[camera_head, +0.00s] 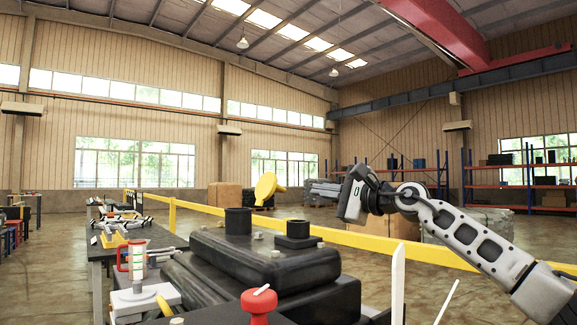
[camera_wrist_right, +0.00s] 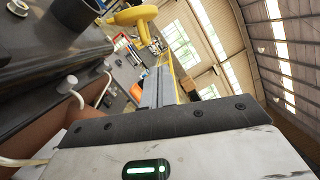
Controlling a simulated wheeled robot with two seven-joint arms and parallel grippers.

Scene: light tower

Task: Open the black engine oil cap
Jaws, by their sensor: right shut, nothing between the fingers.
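A black engine block (camera_head: 265,262) stands at the lower centre of the head view. On its top are a round black cap-like cylinder (camera_head: 238,221) and a second black round piece on a square base (camera_head: 298,229); I cannot tell which is the oil cap. My left gripper is not in view.
A red knob (camera_head: 259,303) sits at the front of the engine. A clear container with red parts (camera_head: 137,262) stands at left on a white base (camera_head: 145,298). A long workbench runs back at left. A yellow rail (camera_head: 345,236) passes behind the engine.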

